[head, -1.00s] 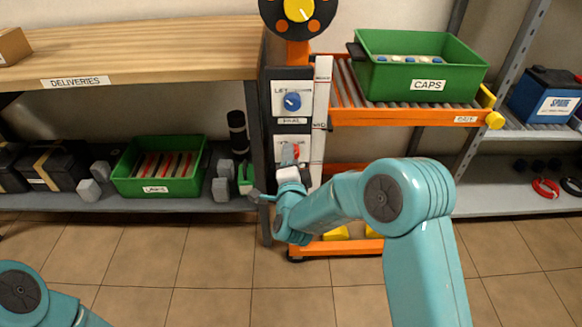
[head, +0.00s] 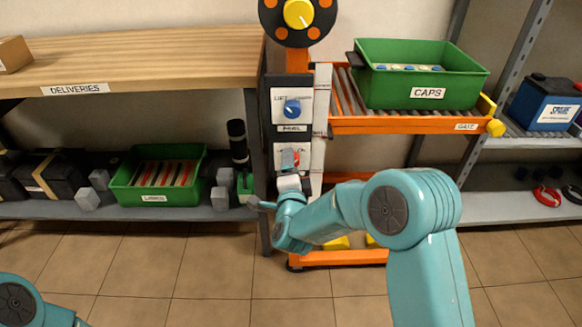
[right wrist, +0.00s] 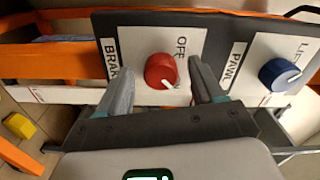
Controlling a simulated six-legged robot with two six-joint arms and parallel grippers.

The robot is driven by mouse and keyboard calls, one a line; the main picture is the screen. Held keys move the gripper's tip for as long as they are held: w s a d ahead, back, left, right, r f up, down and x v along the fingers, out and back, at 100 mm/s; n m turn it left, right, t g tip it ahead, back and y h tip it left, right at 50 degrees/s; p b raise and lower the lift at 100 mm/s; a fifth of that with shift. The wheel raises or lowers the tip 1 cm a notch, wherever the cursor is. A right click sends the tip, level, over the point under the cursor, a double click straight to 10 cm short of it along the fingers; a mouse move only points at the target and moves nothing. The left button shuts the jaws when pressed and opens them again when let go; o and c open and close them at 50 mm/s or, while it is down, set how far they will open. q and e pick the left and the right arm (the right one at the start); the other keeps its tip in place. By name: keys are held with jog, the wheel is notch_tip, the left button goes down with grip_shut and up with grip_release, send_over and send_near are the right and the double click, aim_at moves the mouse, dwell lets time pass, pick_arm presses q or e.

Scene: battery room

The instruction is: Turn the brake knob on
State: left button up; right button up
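In the head view the right gripper (head: 289,168) is at the lower panel and partly covers the red knob (head: 296,158). My left gripper is out of view; only part of that arm shows at lower left.
A blue knob (right wrist: 279,74) marked PAWL is beside the brake panel; it also shows above it in the head view (head: 292,107). A yellow-hubbed dial (head: 298,13) tops the orange post. A green CAPS bin (head: 427,92) stands on the roller rack at right.

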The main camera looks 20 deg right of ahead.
jog(key=p+v, duration=0.1)
jog(key=v, duration=1.5)
jog(key=shift+s, duration=0.15)
jog(key=d+f+m+g+h, duration=0.1)
jog(key=d+f+g+h, duration=0.15)
jog(key=d+f, duration=0.4)
jog(key=s+d+f+n+g+y, duration=0.2)
jog(key=s+f+n+g+y, duration=0.15)
jog(key=f, duration=0.75)
jog(key=s+a+f+n+g+y, duration=0.45)
jog(key=s+f+n+g, duration=0.2)
jog(key=s, duration=0.25)
jog(key=s+a+f+n+g+y, duration=0.4)
jog(key=s+a+f+n+g, duration=0.15)
jog(key=s+n, duration=0.25)
notch_tip(320, 180, up, 28)
jog(key=t+p, duration=0.1)
jog(key=p, duration=2.6)
jog(key=shift+a+f, duration=0.25)
jog(key=shift+a, duration=0.05)
